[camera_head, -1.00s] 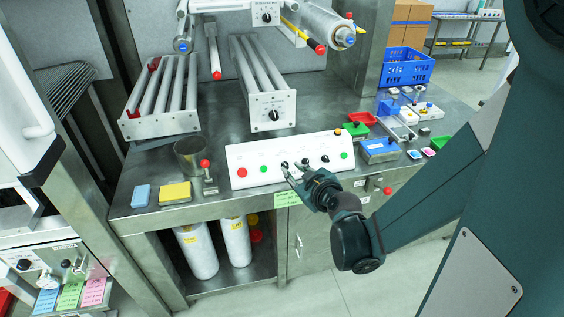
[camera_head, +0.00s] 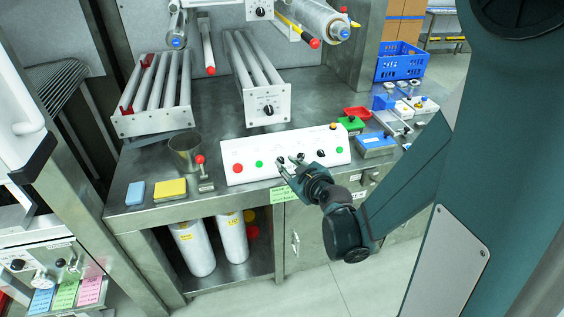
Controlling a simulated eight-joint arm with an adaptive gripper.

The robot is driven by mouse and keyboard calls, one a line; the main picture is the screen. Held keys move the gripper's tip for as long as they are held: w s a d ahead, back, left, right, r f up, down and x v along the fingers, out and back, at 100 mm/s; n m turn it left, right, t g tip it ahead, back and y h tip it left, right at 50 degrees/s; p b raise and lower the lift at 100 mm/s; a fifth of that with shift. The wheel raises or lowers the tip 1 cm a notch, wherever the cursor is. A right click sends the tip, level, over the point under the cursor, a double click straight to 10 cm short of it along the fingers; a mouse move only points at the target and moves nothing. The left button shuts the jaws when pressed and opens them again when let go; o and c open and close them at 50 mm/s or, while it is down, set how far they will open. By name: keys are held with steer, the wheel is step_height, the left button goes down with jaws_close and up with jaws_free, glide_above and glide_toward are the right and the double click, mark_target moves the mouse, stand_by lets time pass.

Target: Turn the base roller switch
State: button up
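A white sloped control panel (camera_head: 246,173) stands at the bench's front edge. It has a red button (camera_head: 238,168), green buttons (camera_head: 259,164) and a row of small dark knobs (camera_head: 320,153). Its labels are too small to read, so I cannot tell which knob is the base roller switch. My gripper (camera_head: 289,163) is at the panel's front, over the middle knobs, with its fingers apart and nothing visible between them. The fingers partly cover these knobs, and I cannot tell if they touch one. A roller unit (camera_head: 267,105) behind the panel has its own black knob (camera_head: 268,110).
A red-topped lever (camera_head: 201,172) and a metal cup (camera_head: 185,152) stand left of the panel. Yellow (camera_head: 171,189) and blue (camera_head: 136,193) blocks lie farther left. A blue box (camera_head: 376,145) and a green tray (camera_head: 351,124) are to the right. Another roller rack (camera_head: 153,123) is behind left.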

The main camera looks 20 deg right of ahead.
mark_target(281, 160)
steer(key=shift+b+x, duration=0.6)
steer(key=shift+x, duration=2.25)
jaws_close()
